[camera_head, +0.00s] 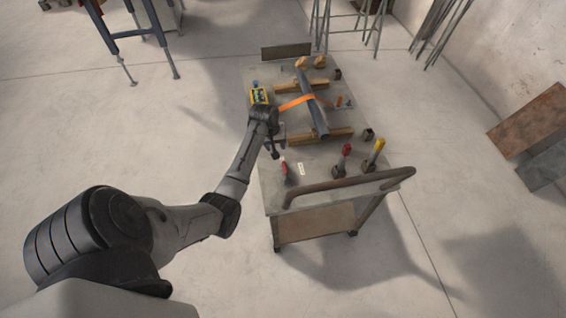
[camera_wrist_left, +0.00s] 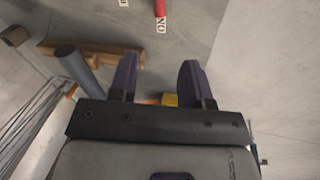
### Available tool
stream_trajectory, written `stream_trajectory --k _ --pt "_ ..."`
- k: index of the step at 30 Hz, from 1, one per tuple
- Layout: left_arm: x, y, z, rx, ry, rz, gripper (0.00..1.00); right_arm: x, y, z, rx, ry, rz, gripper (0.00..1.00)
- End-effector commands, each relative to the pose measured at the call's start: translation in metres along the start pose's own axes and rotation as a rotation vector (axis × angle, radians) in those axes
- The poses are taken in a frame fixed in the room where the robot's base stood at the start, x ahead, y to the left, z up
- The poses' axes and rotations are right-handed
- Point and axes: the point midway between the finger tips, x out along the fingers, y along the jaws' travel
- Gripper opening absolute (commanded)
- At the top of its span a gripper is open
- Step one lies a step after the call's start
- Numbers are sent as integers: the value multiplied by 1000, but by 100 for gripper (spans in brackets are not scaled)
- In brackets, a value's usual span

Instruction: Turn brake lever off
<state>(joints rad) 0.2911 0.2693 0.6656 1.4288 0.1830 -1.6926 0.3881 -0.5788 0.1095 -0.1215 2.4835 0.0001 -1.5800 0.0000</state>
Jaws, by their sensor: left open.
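Several levers stand on the front part of a grey metal cart top. A red-handled lever (camera_head: 285,167) is at the left, beside a small white label (camera_head: 300,169). A second red-handled lever (camera_head: 346,158) and a yellow-handled lever (camera_head: 376,152) stand to the right. No lever is plainly marked as the brake. My left gripper (camera_head: 275,152) is above the cart's left side, behind the left red lever, open and empty. In the left wrist view its purple fingers (camera_wrist_left: 157,78) are apart, and a red handle (camera_wrist_left: 160,8) shows past them beside a lettered label (camera_wrist_left: 161,25).
A grey pipe (camera_head: 313,115) with an orange strap (camera_head: 296,102) lies across wooden blocks (camera_head: 320,136). A curved push handle (camera_head: 345,186) spans the front. The floor left of the cart is clear.

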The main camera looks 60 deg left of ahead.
Motion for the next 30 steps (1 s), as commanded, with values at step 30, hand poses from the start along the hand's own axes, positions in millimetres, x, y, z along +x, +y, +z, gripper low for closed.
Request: stream_trajectory --k 30 --pt "117 0 8 -196 -26 -3 44 34 1 13 -4 -7 6 43"
